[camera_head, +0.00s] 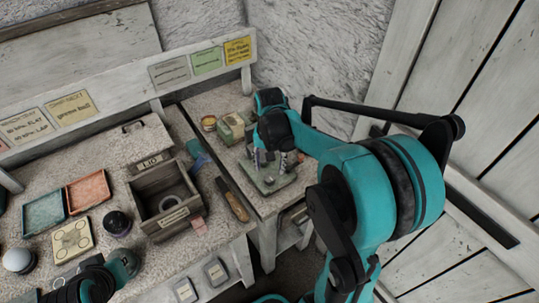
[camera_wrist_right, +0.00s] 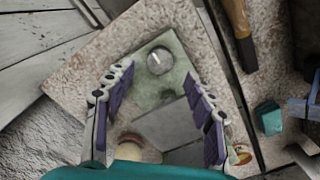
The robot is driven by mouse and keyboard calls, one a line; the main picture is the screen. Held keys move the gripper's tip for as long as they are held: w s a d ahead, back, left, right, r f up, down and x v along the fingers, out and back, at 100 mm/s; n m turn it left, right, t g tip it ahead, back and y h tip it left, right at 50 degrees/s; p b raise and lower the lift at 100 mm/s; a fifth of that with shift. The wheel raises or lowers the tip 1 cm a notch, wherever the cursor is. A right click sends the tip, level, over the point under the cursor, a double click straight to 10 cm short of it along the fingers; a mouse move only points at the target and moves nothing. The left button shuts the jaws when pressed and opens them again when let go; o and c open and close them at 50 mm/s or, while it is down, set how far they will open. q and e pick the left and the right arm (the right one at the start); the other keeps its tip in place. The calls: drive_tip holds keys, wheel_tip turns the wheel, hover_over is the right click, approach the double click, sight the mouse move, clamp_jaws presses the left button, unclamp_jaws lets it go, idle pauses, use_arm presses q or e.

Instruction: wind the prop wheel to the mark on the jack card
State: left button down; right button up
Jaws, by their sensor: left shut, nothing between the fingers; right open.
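A pale round knob (camera_wrist_right: 160,61), which looks like the prop wheel, sits on a green plate (camera_wrist_right: 150,92) in the right wrist view; a light pointer line crosses its face. The green plate also shows in the head view (camera_head: 270,184), partly covered by my right gripper (camera_head: 272,165). In the wrist view my right gripper (camera_wrist_right: 158,82) is open, its fingers on either side of the plate, apart from the knob. I cannot tell which card is the jack card; a yellow card (camera_head: 238,50) hangs at the right end of the rail. My left gripper (camera_head: 62,291) is shut and empty at the lower left.
An open wooden box (camera_head: 165,212) holding a ring stands left of the plate, with a wooden-handled tool (camera_head: 233,200) between. A tin (camera_head: 208,124) and a green box (camera_head: 230,130) stand behind. Trays, a white ball (camera_head: 18,260) and a dark ball (camera_head: 117,223) lie left.

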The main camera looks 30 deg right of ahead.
sight(269, 177)
wheel_tip(269, 177, up, 6)
drive_tip(key=shift+r, duration=0.15)
idle(0.5)
